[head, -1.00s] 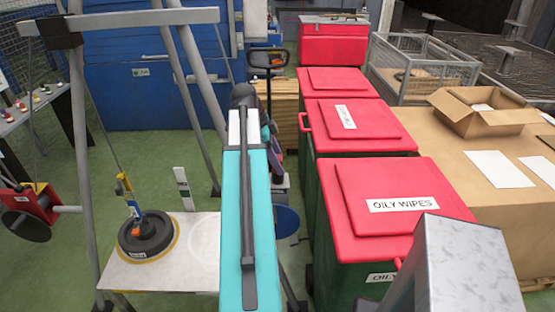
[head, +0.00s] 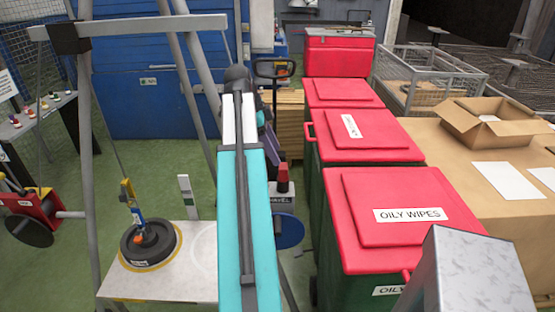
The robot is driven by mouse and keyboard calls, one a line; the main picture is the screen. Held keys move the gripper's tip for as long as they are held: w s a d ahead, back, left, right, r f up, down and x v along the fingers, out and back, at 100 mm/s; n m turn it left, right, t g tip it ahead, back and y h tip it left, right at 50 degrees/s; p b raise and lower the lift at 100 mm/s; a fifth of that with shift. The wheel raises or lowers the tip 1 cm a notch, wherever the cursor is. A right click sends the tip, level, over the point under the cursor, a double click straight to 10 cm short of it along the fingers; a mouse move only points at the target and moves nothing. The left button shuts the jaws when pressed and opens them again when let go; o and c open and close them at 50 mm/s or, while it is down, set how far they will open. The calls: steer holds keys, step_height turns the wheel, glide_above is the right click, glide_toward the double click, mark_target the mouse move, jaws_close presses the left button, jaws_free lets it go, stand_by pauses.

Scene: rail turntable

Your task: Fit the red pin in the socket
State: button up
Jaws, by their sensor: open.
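A small red piece with a dark lower part, which looks like the red pin (head: 283,178), stands upright in the head view just right of my turquoise arm. It is on or behind a grey block with partly hidden lettering. My gripper (head: 272,148) shows only in part as dark and purple shapes beyond my arm, just above and left of the red piece. It is open; I see nothing held, but its fingertips are mostly hidden. I cannot make out the socket.
Red-lidded green bins (head: 400,255), one marked OILY WIPES, stand close on the right. A grey metal frame with a hanging black disc (head: 150,243) over a pale board stands at left. A cardboard box (head: 497,122) sits on a brown surface. Green floor lies between.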

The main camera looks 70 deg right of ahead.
steer(key=p+v, duration=0.2)
steer(key=v, duration=0.4)
steer(key=shift+r, duration=0.1)
stand_by(1.0)
